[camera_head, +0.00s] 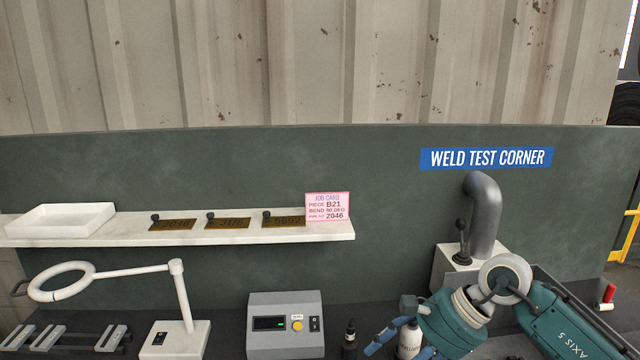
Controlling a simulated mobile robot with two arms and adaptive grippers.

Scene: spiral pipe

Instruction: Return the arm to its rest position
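My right arm, teal with a white joint, comes in at the lower right. Its gripper (398,351) hangs at the bottom edge with its blue fingers spread apart. One finger points down and left; the other is cut off by the frame. A white bottle (409,338) shows between the fingers, and I cannot tell its distance from them; nothing looks gripped. My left arm and gripper are not in view.
A bent grey pipe (486,215) rises behind my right arm beside a black lever (461,244). A control box (285,325), ring lamp (178,290) and dark small bottle (349,340) stand on the bench. A shelf (110,238) holds a white tray (60,220), brass plates and a pink job card (328,206).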

